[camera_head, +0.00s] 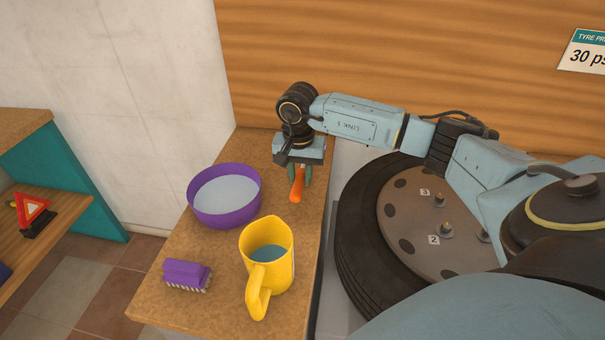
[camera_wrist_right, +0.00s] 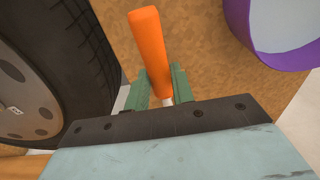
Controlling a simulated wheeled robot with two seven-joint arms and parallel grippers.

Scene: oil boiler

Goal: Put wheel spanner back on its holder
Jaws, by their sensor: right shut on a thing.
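My right gripper (camera_head: 300,172) reaches down over the far right part of the wooden bench top, with its fingers closed on an orange handle (camera_head: 297,186), which I take to be the wheel spanner's. In the right wrist view the orange handle (camera_wrist_right: 151,45) stands out between the two green fingers of the gripper (camera_wrist_right: 160,87). The rest of the tool is hidden behind the gripper, so I cannot tell whether it touches the bench. I cannot make out the holder in either view. My left gripper is not in view.
The bench (camera_head: 190,235) carries a purple bowl (camera_head: 224,220) of liquid, a yellow jug (camera_head: 268,300) and a purple brush (camera_head: 185,267). A tyred wheel (camera_head: 352,240) lies to the right of the bench. A wooden wall (camera_head: 400,50) stands behind. A red warning triangle (camera_head: 37,232) sits on the left shelf.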

